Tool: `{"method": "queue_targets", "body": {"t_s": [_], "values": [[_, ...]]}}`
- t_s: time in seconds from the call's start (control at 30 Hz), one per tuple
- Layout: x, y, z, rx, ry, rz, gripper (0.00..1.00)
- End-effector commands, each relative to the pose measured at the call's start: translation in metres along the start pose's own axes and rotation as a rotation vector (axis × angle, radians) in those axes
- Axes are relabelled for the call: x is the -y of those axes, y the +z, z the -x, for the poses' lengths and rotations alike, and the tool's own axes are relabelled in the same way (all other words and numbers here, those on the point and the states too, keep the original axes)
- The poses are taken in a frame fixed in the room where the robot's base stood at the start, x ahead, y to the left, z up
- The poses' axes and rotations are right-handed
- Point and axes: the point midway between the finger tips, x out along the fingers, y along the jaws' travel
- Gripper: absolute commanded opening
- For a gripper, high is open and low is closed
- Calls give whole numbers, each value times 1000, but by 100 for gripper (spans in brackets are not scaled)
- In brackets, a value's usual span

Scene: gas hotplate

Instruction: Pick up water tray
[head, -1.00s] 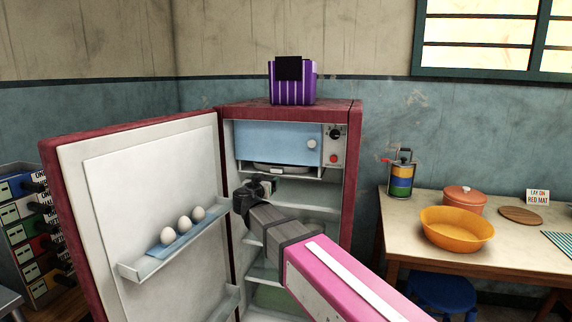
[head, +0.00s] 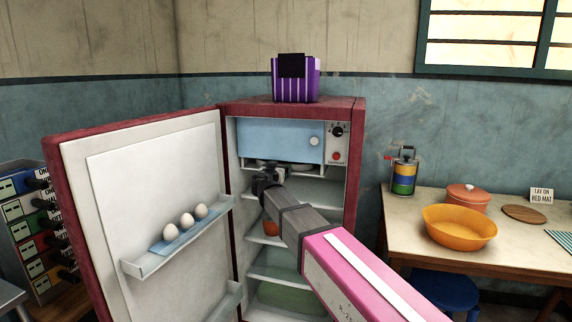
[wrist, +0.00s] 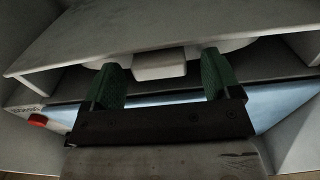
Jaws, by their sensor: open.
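The water tray (wrist: 160,65) is pale, with a blocky front handle and a rounded rim, in the slot under the freezer box of the open fridge. Its body is mostly hidden inside the slot. My gripper (wrist: 162,80) is open, its green fingers on either side of the handle, with visible gaps between. In the head view my gripper (head: 268,172) is just below the blue freezer door (head: 278,140), and the arm partly covers the tray. The wrist view looks upside down, with the door along its lower part.
The fridge door (head: 150,200) stands open at left, with several eggs (head: 187,220) on its shelf. Fridge shelves lie below my gripper, with a red-orange item (head: 270,228) on one. A table (head: 400,215) with an orange basin (head: 459,230) stands at right.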

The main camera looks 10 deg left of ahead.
Motion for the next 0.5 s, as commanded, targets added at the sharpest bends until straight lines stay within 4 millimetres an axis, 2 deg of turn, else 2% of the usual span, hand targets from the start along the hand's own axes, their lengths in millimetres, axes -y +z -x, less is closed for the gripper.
{"method": "queue_targets", "body": {"t_s": [0.23,0.4,0.43,0.5], "values": [[0,0,-3,0,-1,0,83],[0,0,-3,0,-1,0,28],[0,0,-3,0,-1,0,21],[0,0,-3,-1,-1,1,21]]}}
